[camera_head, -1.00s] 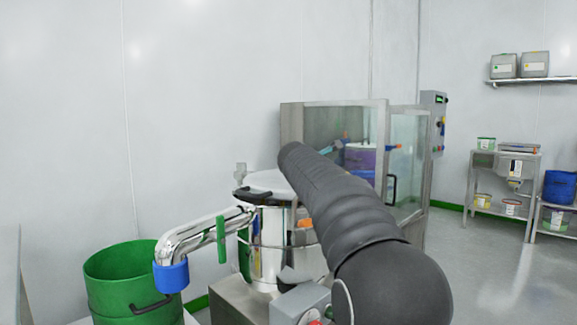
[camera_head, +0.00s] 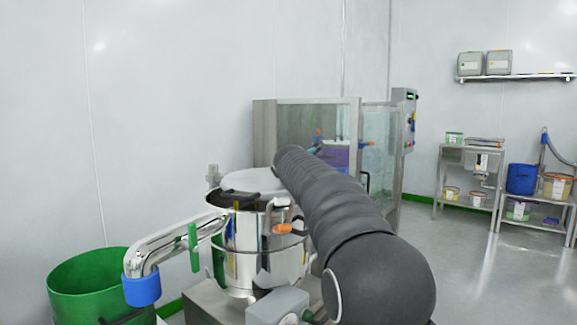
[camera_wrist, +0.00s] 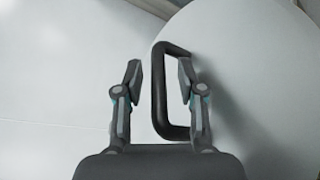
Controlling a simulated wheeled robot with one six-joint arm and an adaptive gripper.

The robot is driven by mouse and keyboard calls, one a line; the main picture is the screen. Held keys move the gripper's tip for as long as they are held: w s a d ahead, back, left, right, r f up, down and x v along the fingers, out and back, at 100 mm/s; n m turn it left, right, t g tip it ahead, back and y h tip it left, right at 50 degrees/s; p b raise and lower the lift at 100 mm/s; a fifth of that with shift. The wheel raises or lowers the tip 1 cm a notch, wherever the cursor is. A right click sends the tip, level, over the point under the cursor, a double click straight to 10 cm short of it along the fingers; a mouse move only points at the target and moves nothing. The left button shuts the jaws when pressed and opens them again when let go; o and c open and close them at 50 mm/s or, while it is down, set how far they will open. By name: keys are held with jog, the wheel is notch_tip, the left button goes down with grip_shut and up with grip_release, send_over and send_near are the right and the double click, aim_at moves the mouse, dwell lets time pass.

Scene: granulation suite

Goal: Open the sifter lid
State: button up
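The sifter (camera_head: 250,245) is a shiny steel drum left of centre in the head view. Its pale round lid (camera_head: 243,181) is on top, partly hidden by my arm; I cannot tell whether it is slightly raised. In the wrist view the lid (camera_wrist: 265,100) fills the right side. A black U-shaped handle (camera_wrist: 158,92) stands at the lid's left edge. My gripper (camera_wrist: 158,68) is open, with one finger on each side of the handle's long bar, the right finger over the loop. Contact is not visible.
A steel outlet pipe (camera_head: 165,245) with a blue end leads toward a green bin (camera_head: 85,290) at lower left. A glass-walled cabinet (camera_head: 310,125) stands behind my arm. Shelving with a blue bucket (camera_head: 521,179) is at right. The floor (camera_head: 480,270) at right is clear.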

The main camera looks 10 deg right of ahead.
jog(key=shift+s+d+r, duration=0.1)
jog(key=shift+s, duration=0.2)
jog(key=v, duration=1.1)
jog(key=shift+s+r, duration=0.1)
jog(key=shift+s, duration=0.1)
